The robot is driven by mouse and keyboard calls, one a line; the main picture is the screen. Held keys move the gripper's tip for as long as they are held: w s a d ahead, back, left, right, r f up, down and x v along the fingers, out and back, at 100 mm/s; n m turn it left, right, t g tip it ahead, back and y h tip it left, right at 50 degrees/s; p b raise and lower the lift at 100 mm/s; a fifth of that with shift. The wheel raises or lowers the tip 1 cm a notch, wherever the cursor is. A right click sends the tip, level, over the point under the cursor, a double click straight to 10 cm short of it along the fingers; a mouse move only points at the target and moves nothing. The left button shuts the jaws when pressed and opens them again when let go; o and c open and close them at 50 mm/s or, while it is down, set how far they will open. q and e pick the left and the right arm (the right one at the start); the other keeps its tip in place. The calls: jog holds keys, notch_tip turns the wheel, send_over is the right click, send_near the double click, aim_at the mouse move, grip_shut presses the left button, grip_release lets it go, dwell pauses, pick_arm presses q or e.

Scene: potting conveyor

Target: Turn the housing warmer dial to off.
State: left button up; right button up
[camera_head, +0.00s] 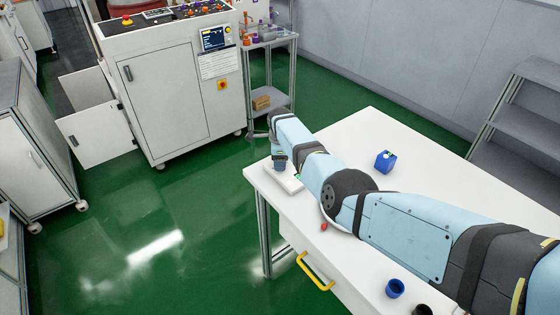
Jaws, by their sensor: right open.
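My right arm reaches from the lower right across the white table (407,130) to its far left corner. My right gripper (256,135) is at the arm's far end, small and partly hidden, just past the table edge; it is open. A low white device (291,184), which may be the housing warmer, lies at that corner beside my forearm. A small dark blue-grey part (280,163) shows at it. I cannot make out a dial or its setting; my arm hides part of the device. My left gripper is not in view.
A blue box (385,161) stands beyond my arm. A blue cup (395,288) and a small red object (323,226) are near the front edge, above a yellow drawer handle (316,271). A white cabinet (172,90) stands across open green floor.

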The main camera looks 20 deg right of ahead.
jog(key=c, duration=0.9)
